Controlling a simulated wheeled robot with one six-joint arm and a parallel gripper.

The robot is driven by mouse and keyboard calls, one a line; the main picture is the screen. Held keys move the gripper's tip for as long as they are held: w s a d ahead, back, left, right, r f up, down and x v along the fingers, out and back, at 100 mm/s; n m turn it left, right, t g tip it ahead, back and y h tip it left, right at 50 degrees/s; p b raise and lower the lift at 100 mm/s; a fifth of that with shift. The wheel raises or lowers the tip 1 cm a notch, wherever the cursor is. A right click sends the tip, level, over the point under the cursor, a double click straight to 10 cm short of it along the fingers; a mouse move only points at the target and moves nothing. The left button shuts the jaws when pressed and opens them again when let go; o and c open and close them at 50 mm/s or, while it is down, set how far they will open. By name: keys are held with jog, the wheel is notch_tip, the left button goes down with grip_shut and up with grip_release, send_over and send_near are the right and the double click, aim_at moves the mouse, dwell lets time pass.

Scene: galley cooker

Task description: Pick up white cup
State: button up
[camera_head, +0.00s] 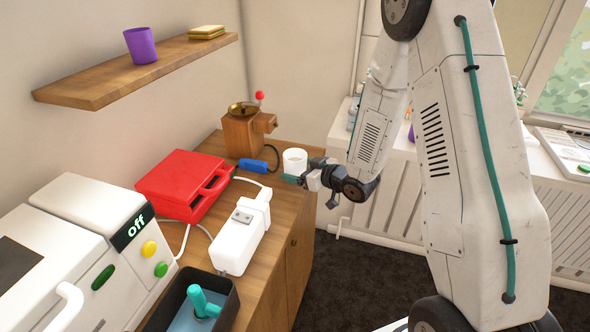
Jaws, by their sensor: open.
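The white cup (295,160) stands upright near the far right edge of the wooden counter (284,212). My gripper (297,180) is at the cup's near right side, reaching in from the right over the counter's edge. It is open. A small teal part shows in front of the cup's lower side, and I cannot tell whether the fingers touch the cup. The cup's base is partly hidden by my gripper.
A blue-handled item (252,165) and a wooden grinder (243,132) are left of the cup. A red case (184,184), a white appliance (240,236) and a dark basin (226,311) stand nearer. A shelf (130,76) with a purple cup (140,45) hangs above.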

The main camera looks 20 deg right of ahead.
jog(key=shift+x, duration=1.05)
jog(key=c, duration=1.2)
jog(key=shift+r, duration=0.1)
